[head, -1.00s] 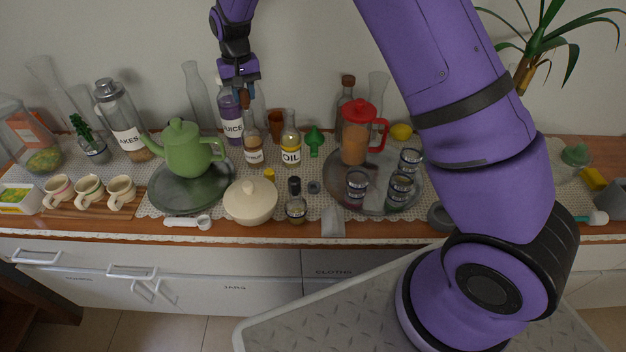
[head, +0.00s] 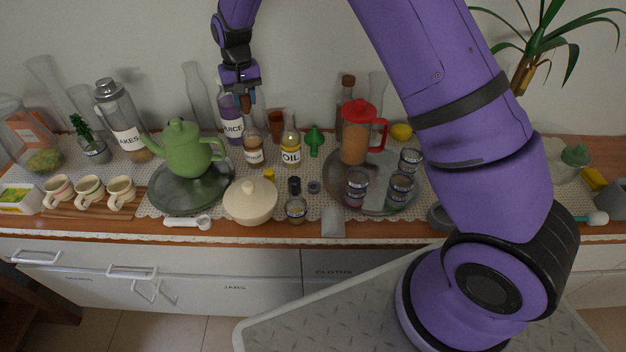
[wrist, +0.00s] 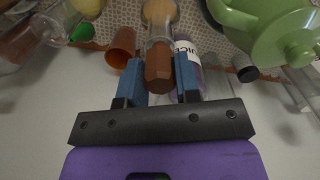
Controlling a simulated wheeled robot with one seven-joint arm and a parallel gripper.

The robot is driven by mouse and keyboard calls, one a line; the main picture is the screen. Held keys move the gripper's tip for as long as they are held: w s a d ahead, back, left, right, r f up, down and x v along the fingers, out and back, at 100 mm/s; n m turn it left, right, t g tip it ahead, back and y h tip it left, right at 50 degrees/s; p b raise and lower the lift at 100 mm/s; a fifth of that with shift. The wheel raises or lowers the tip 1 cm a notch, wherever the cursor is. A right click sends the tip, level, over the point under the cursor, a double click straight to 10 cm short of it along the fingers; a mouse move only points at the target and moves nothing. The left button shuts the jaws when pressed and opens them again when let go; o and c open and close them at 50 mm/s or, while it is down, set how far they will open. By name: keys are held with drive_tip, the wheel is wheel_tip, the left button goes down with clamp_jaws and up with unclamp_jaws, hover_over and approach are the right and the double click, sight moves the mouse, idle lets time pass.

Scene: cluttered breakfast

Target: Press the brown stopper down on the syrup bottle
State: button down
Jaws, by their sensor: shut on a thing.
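The syrup bottle (head: 254,157), clear with amber content and a pale label, stands upright on the lace runner left of the oil bottle. Its brown stopper (head: 245,102) is at the top of its neck; the stopper's faceted end (wrist: 158,70) faces me in the wrist view. How deep it sits in the neck is hidden. My gripper (head: 243,95) points down from above the bottle. Its blue fingers (wrist: 160,78) are on either side of the stopper, shut on it. The bottle (wrist: 160,20) lies straight beyond the stopper in the wrist view.
The oil bottle (head: 291,148) stands close right. The purple juice bottle (head: 232,120) is close behind left, and an orange-brown cup (head: 275,124) behind right. The green teapot (head: 185,148) is left, the cream lidded bowl (head: 250,203) in front. The red-lidded pitcher (head: 356,140) is further right.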

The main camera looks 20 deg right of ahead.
drive_tip(key=shift+f, duration=0.4)
drive_tip(key=c, duration=0.8)
unclamp_jaws()
drive_tip(key=shift+c, duration=1.2)
drive_tip(key=shift+r, duration=3.5)
